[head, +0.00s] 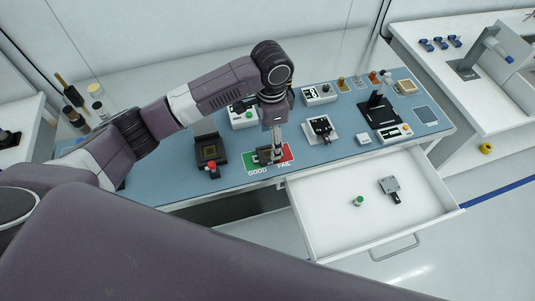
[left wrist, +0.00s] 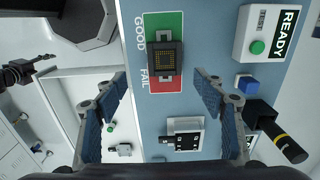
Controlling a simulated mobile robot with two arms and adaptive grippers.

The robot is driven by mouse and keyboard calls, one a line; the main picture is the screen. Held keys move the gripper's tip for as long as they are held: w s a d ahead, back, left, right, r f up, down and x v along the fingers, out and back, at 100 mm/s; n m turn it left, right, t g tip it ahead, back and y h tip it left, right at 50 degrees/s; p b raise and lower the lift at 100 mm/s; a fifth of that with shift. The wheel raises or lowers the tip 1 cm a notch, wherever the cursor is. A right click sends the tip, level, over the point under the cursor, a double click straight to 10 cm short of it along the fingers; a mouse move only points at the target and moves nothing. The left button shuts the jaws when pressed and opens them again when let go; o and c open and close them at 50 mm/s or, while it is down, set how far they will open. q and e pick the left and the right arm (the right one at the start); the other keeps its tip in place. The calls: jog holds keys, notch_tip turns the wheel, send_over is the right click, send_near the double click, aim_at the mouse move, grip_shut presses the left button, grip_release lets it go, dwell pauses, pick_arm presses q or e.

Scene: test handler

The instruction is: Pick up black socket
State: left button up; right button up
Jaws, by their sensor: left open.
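The black socket (left wrist: 165,60) is a small square dark block with a gold grid on top and metal tabs at its ends. It lies across the line between the green GOOD and red FAIL halves of the mat (left wrist: 163,20). In the head view the socket (head: 264,155) is partly hidden by my left gripper (head: 278,150). In the left wrist view my left gripper (left wrist: 160,76) is open and empty, with one blue-padded finger on each side of the socket's column and the tips slightly below it. A dark claw-like part at the left edge of that view looks like my right gripper (left wrist: 22,70).
A larger black fixture with a red knob (head: 209,152) stands left of the mat. A white plate with a black device (head: 321,130) stands right of it. A READY box (left wrist: 265,35) is behind. An open drawer (head: 330,225) below holds a green-topped part and a grey device.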

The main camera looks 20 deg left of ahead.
aim_at(268, 154)
pick_arm(q)
jog(key=f+p, duration=0.1)
jog(key=f, duration=0.1)
jog(key=f+p, duration=0.1)
jog(key=f, duration=0.1)
jog(key=a+f, duration=0.1)
jog(key=f, duration=0.2)
jog(key=shift+w+p, duration=0.15)
jog(key=shift+p, duration=0.25)
jog(key=shift+f, duration=0.25)
jog(key=shift+c, duration=0.5)
jog(key=shift+w, duration=0.1)
jog(key=c, duration=1.2)
